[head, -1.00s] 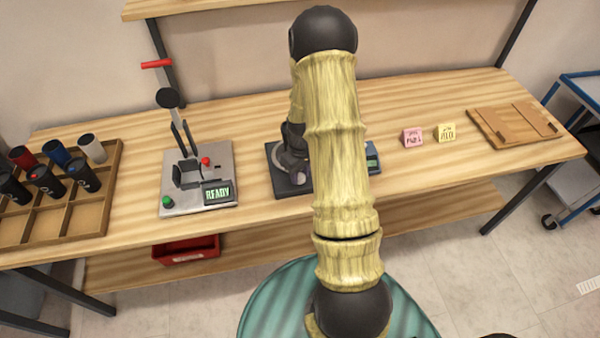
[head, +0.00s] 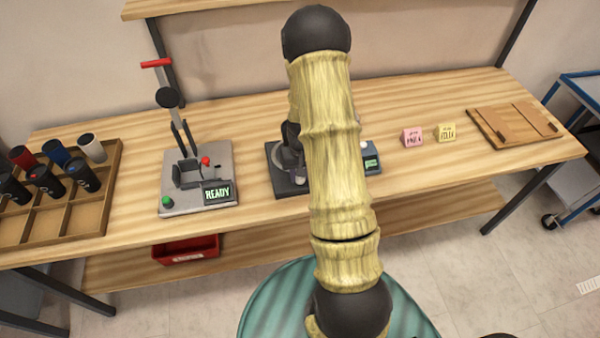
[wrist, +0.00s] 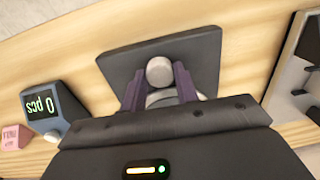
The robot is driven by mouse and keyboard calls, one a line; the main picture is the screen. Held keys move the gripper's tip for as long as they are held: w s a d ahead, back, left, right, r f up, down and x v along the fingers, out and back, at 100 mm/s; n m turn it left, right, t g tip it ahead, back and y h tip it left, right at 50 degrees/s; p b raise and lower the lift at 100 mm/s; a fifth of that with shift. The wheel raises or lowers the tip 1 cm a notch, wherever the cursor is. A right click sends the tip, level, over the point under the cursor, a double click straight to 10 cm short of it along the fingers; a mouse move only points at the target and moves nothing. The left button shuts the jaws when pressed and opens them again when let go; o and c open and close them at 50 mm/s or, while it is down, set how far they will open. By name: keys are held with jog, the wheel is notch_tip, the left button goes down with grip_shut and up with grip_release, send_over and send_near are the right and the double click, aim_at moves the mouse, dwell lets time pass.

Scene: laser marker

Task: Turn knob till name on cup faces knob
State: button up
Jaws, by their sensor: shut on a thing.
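In the wrist view my gripper (wrist: 158,78) has its two dark purple fingers on either side of a round grey knob (wrist: 159,69), closed on it. The knob sits near one edge of a square dark base plate (wrist: 118,68). Part of a light grey ring on the base shows behind the knob, between and beside the fingers. In the head view the base plate (head: 283,186) is partly covered by my arm, and the gripper is mostly hidden behind it. No cup is visible on the base, and no name can be read there.
Left of the base stands a grey press (head: 222,160) with a READY display and upright lever. A wooden tray (head: 92,222) of several cups is further left. A small blue counter (head: 371,163) stands to the right, then pink (head: 413,137) and yellow (head: 446,133) blocks and a wooden board (head: 490,116).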

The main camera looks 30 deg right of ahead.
jog(key=m, duration=0.5)
jog(key=shift+r+m, duration=0.1)
jog(key=shift+m, duration=0.2)
jog(key=shift+m+p, duration=0.4)
jog(key=shift+m, duration=1.8)
jog(key=o, duration=1)
jog(key=r, duration=1.7)
jog(key=shift+s+d+r, duration=0.1)
jog(key=shift+s+r, duration=0.05)
jog(key=shift+s, duration=0.1)
